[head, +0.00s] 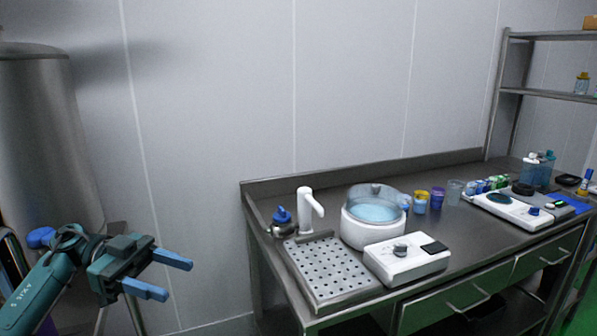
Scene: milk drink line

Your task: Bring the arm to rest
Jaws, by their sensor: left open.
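My left gripper (160,275) is in the lower left of the head view. Its two blue fingers are spread apart with nothing between them. It hangs in free air to the left of the steel workbench (362,188), apart from it. The teal left arm (38,292) comes in from the lower left corner. My right gripper does not show.
A large steel tank (45,135) stands behind my left arm. On the bench are a white tap (305,212), a perforated drain tray (328,270), a white round device with a clear lid (368,228), cups (437,198) and a white scale-like device (408,262). Shelves (548,93) stand right.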

